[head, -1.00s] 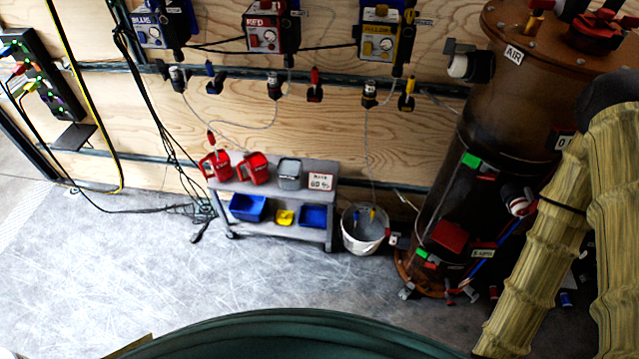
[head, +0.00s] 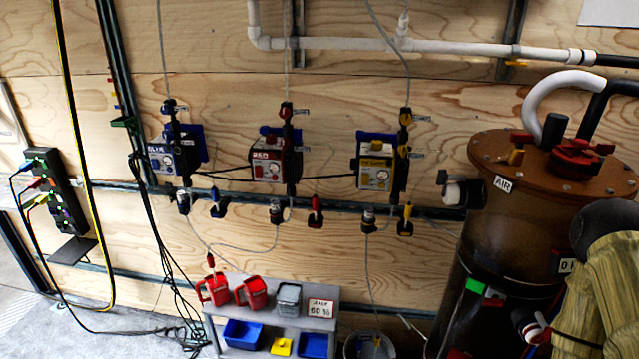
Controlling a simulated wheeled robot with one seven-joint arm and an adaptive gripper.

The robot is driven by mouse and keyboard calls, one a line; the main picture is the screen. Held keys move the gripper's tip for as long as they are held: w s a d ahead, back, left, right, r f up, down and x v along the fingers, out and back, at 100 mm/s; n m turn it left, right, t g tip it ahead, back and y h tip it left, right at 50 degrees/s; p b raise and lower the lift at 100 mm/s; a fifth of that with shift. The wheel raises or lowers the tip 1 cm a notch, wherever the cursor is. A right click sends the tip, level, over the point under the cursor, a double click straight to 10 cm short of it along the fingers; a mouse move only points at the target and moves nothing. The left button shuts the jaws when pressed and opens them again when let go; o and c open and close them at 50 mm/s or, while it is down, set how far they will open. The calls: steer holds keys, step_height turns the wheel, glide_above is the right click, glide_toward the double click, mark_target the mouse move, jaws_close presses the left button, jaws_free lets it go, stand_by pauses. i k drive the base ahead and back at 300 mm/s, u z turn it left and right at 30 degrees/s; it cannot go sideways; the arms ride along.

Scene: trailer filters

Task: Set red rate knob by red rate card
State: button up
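The red pump box (head: 268,158) hangs on the plywood wall, with a red label on its front. Small dials or a knob show below the label, too small for me to read the setting. The rate card (head: 320,308) stands on the right end of the cart's top shelf. It is white with a red edge and seems to read "RATE 60 %". My sleeved arm is at the lower right, in front of the brown tank.
A blue-labelled box (head: 174,157) and a yellow-labelled box (head: 374,175) flank the red one. Below, the grey cart (head: 262,318) holds red jugs (head: 252,292), a grey jug (head: 288,299) and blue bins (head: 243,333). The brown tank (head: 500,270) stands right. Cables hang at left.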

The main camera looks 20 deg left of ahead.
mark_target(270, 138)
steer(key=u, duration=0.6)
steer(key=i, duration=0.6)
steer(key=u, duration=0.45)
